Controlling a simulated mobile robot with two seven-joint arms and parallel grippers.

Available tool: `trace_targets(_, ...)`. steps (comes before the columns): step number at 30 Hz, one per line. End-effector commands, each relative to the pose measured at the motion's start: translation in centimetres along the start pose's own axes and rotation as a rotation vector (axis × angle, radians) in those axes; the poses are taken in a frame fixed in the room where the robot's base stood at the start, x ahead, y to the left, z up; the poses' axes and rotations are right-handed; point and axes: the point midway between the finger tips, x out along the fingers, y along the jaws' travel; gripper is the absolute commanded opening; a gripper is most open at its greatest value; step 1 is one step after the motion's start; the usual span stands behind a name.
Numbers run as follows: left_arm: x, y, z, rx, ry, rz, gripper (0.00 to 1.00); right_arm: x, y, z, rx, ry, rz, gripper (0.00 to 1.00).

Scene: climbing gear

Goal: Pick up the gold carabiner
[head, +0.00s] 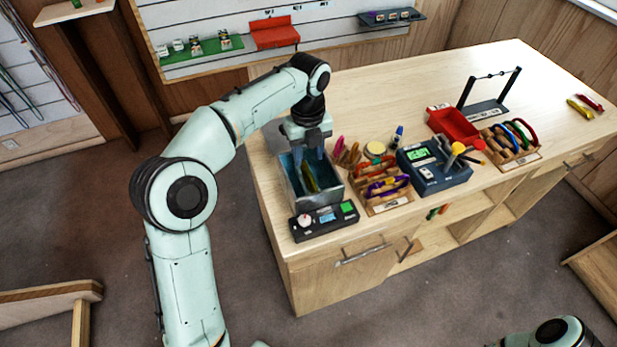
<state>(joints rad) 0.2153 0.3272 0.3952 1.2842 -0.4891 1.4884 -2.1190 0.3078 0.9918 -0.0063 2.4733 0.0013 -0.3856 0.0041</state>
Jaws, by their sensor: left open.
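A gold-yellow piece (310,178), which looks like a carabiner, shows inside the open-topped grey tank (318,198) at the near left end of the wooden counter. Its shape is too small to be sure. My left gripper (309,156) points down over the tank, open, with its fingers at or just inside the opening and just above the gold piece. I cannot tell whether they touch it. Another yellow piece (580,110) lies beside a red one at the counter's far right. My right gripper is out of view.
A black control panel (324,220) sits before the tank. To its right are a wooden rack of coloured carabiners (388,206), a blue device (437,178), a red tray (453,125) and another carabiner rack (512,158). The counter's back (400,95) is clear.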

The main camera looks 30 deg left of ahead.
Motion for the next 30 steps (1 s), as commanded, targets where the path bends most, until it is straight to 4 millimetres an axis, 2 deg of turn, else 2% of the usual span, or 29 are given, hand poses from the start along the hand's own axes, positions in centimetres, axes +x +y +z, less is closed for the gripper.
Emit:
trace_targets(1,1.3,0.1,0.0,0.000,0.002,0.003,0.43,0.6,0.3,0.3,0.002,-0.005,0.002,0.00)
trace_targets(3,2.2,0.1,0.0,-0.001,0.002,0.003,0.43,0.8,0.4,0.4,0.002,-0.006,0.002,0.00)
trace_targets(10,3.7,0.0,0.0,0.000,0.000,0.000,0.43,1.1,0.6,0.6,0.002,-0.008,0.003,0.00)
trace_targets(18,7.6,-0.1,0.0,-0.001,0.002,0.001,0.43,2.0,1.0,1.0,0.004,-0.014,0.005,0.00)
trace_targets(22,8.2,-0.2,0.1,-0.001,0.000,-0.001,0.43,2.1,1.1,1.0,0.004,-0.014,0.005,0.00)
trace_targets(28,8.2,-0.2,0.1,-0.001,-0.001,-0.002,0.43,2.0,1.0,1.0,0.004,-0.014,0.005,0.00)
trace_targets(30,8.2,-0.2,0.1,-0.001,-0.001,-0.002,0.20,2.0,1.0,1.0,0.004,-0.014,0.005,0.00)
